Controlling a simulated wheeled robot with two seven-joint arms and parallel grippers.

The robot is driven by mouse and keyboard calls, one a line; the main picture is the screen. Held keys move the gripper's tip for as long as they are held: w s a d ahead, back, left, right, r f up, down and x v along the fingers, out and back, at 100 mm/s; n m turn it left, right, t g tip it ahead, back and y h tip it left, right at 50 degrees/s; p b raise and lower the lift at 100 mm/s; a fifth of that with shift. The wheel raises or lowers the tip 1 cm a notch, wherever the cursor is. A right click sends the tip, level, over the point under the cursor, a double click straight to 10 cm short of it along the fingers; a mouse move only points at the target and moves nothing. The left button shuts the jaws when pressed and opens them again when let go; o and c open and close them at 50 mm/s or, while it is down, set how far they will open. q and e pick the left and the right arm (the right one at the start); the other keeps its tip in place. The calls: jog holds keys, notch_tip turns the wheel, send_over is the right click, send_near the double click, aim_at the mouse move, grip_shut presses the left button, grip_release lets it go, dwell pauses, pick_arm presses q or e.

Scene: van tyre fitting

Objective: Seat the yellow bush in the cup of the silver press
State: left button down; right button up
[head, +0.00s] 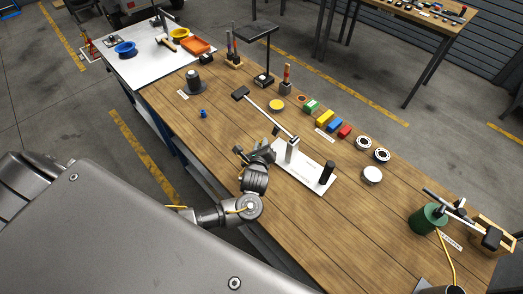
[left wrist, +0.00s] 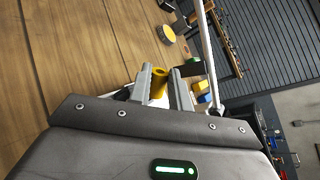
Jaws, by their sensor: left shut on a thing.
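My left gripper (head: 263,150) is just left of the silver press (head: 305,172) on the wooden bench. In the left wrist view the left gripper (left wrist: 163,82) is shut on the yellow bush (left wrist: 159,82), a short hollow yellow tube, between its two grey fingers. The bush cannot be made out in the head view. The press has a pale base plate, a post, a long lever with a black grip slanting to the upper left, and a black cylinder near its right end. Its post and lever also show in the left wrist view (left wrist: 208,50). I cannot make out its cup. My right gripper is not in view.
Beyond the press lie a yellow disc (head: 277,105), coloured blocks (head: 325,118), two ringed bearings (head: 364,143) and a white disc (head: 372,174). A green device with a lever (head: 428,219) stands at right. The bench's near left stretch is mostly clear around a small blue piece (head: 203,113).

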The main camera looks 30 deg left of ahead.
pick_arm(q)
jog(key=s+d+r, duration=0.3)
jog(key=s+r, duration=0.7)
jog(key=s, duration=0.3)
jog(key=shift+s+d, duration=0.3)
jog(key=shift+f, duration=0.1)
